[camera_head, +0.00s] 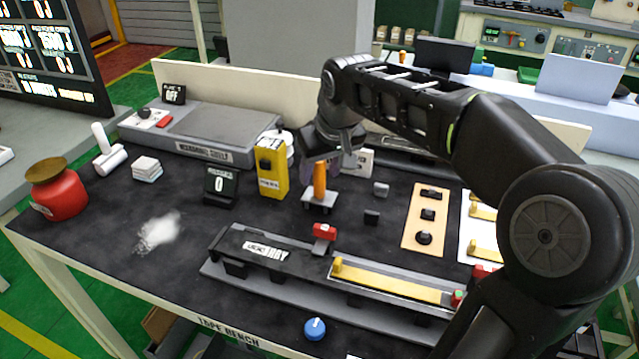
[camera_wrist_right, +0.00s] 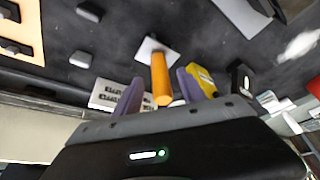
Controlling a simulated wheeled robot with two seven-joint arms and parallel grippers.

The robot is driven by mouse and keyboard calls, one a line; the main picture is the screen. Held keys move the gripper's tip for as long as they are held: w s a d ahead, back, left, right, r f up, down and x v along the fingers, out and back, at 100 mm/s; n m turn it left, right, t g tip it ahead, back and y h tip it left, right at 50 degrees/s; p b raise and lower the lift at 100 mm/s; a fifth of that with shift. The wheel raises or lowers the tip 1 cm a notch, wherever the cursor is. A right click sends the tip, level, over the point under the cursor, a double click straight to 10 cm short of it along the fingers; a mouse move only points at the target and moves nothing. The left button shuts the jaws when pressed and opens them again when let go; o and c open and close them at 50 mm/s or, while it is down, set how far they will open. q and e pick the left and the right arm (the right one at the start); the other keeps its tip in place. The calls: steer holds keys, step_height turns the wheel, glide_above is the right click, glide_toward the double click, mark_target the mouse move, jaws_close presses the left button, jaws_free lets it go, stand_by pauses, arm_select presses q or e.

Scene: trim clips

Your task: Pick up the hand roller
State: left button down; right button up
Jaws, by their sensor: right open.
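An orange handle (camera_head: 319,180) stands upright on a small pale square plate (camera_head: 318,201) near the middle of the dark bench. I take it for the hand roller, though I cannot make out a roller on it. In the right wrist view the orange handle (camera_wrist_right: 160,80) shows between the two purple fingers, with its plate beyond. My right gripper (camera_head: 320,163) is open, pointing down over the handle's top, a finger on each side. I cannot tell whether either finger touches it. The arm hides part of the bench behind. My left gripper is out of view.
A yellow box (camera_head: 271,169) stands close left of the handle. A black-and-yellow rail fixture (camera_head: 262,250) lies in front. An orange panel (camera_head: 425,218) lies right. A white cylinder with an upright handle (camera_head: 108,158) and a red pot (camera_head: 58,192) are far left.

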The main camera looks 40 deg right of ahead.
mark_target(317, 180)
steer(key=x, duration=0.4)
steer(key=shift+a, duration=0.1)
stand_by(0.4)
jaws_close()
stand_by(0.4)
